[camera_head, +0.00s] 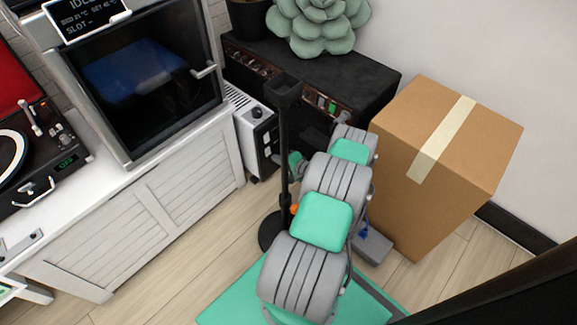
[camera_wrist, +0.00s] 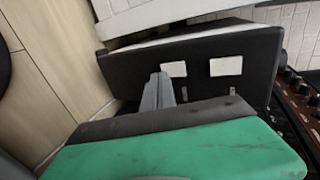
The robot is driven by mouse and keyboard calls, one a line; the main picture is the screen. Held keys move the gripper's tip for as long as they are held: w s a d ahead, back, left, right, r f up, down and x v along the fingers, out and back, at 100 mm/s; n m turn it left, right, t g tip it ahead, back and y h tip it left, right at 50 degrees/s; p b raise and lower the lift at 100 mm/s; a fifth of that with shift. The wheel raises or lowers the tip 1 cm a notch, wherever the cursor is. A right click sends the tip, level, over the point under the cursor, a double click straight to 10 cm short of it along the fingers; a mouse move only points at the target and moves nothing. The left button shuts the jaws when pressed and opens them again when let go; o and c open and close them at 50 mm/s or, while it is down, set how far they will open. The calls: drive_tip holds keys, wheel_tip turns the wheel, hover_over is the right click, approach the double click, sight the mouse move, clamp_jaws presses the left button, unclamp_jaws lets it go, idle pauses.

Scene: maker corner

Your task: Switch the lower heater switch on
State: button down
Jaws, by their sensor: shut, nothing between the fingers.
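The heater is a white ribbed unit (camera_head: 240,100) with a black end panel (camera_head: 264,138), standing between the cabinet and the amplifier. In the wrist view, the black panel (camera_wrist: 120,72) carries two pale rectangular switches. The floor is on the left there, so the left one looks like the lower switch (camera_wrist: 176,69) and the right one the upper switch (camera_wrist: 226,66). My gripper (camera_wrist: 160,78) is shut and empty, its tips just beside the lower switch. I cannot tell whether they touch or which way either switch is set. In the head view, my arm and the stand partly hide the gripper.
A black stand (camera_head: 284,140) rises close to my gripper. A black amplifier (camera_head: 310,75) with a plant (camera_head: 318,25) is behind, and a cardboard box (camera_head: 440,150) is right of my arm. The white cabinet (camera_head: 140,225) is left. Floor in front of the cabinet is clear.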

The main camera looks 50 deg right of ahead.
sight(268, 151)
drive_tip(key=shift+w+f, duration=0.1)
drive_tip(key=shift+w, duration=1)
drive_tip(key=shift+w+f+b, duration=0.1)
drive_tip(key=shift+w+b, duration=0.05)
drive_tip(key=shift+b, duration=0.4)
drive_tip(key=shift+w+r+p, duration=0.1)
drive_tip(key=shift+r+p, duration=0.4)
drive_tip(key=shift+r, duration=0.4)
